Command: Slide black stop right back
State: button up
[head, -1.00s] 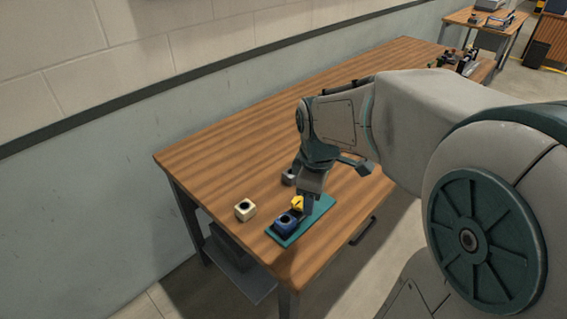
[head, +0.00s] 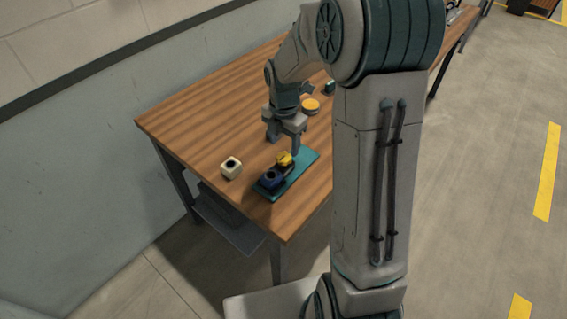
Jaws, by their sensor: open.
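A teal base plate (head: 308,160) lies near the front corner of the wooden table. On its near end sits a blue block (head: 269,180) with a dark round hole in its top. A small yellow piece (head: 284,158) stands just behind the blue block. A dark part shows beside and below the yellow piece; it may be the black stop, but it is too small to tell. My gripper (head: 285,143) is open and points down above the plate's far side, close behind the yellow piece. Its fingers are apart, with nothing visibly held. The fingers hide part of the plate.
A cream cube (head: 231,168) with a dark hole stands left of the plate. An orange-yellow disc (head: 311,105) and a small dark green object (head: 329,87) lie farther back. The table (head: 190,122) is bare at left. A wall runs along its left side.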

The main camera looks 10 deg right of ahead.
aim_at(284, 164)
notch_tip(284, 164, down, 10)
jog(key=shift+r, duration=0.15)
dwell(0.3)
